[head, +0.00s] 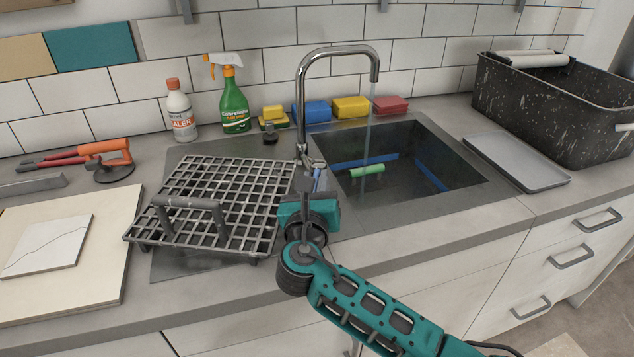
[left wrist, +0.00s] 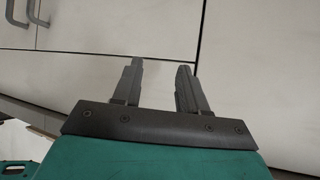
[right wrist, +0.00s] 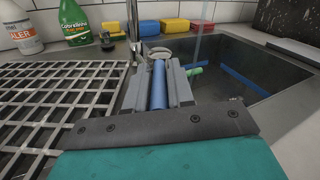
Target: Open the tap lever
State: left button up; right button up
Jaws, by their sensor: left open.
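A pale stream of water (head: 368,125) falls from the spout. The tap's lever (right wrist: 158,85) shows as a blue bar between my right fingers in the right wrist view; its blue also shows in the head view (head: 318,181). My right gripper (right wrist: 160,88) is closed around the lever, with a finger against each side. My left gripper (left wrist: 158,68) is open and empty in front of the white cabinet fronts; it is outside the head view.
A metal rack (head: 222,185) stands left of the tap. The sink basin (head: 405,182) holds a green piece (head: 367,170) and blue strips. Sponges (head: 350,107), a green spray bottle (head: 233,100) and a white bottle (head: 180,112) line the wall. A black speckled tub (head: 555,105) stands right.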

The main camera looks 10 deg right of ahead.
jog(key=o, duration=0.3)
jog(key=v, duration=1.3)
jog(key=shift+d+p, duration=0.1)
jog(key=shift+p, duration=0.25)
jog(key=shift+c, duration=0.3)
